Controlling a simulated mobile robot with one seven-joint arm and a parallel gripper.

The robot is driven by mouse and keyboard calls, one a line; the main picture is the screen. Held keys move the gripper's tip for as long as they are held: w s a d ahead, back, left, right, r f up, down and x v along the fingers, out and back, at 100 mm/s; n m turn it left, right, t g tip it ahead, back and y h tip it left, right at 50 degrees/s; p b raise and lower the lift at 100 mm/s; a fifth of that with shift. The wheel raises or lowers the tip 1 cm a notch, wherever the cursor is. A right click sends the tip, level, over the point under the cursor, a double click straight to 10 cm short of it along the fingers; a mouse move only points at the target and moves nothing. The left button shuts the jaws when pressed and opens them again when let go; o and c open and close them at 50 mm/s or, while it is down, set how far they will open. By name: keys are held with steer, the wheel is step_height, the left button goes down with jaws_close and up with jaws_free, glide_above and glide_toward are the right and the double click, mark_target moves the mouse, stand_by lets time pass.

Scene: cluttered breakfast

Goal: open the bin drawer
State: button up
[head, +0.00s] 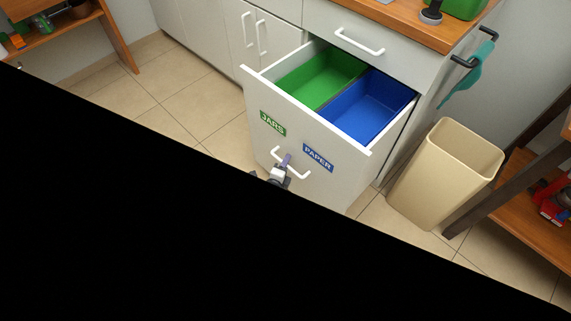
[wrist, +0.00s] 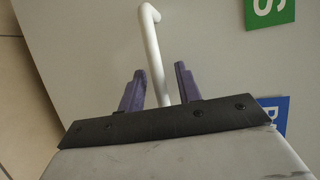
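The bin drawer (head: 325,150) is pulled well out of the cabinet. It holds a green bin (head: 318,78) and a blue bin (head: 368,105). Its white front carries a green JARS label (head: 272,124) and a blue PAPER label (head: 318,158), both partly seen in the wrist view. My gripper (head: 286,163) is at the white drawer handle (head: 300,174). In the wrist view, my gripper's purple fingers (wrist: 160,78) stand on either side of the handle bar (wrist: 153,45), with a visible gap on both sides. The gripper is open around the handle.
A beige waste bin (head: 440,175) stands right of the drawer. A closed drawer (head: 365,32) sits above, under the wooden counter. A teal cloth (head: 465,82) hangs on a rail at the right. A black area hides the lower left of the head view.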

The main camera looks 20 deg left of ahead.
steer(key=s+r+p, duration=0.2)
steer(key=s+p, duration=0.6)
steer(key=s, duration=0.5)
steer(key=shift+s+d+r, duration=0.25)
steer(key=shift+d, duration=0.05)
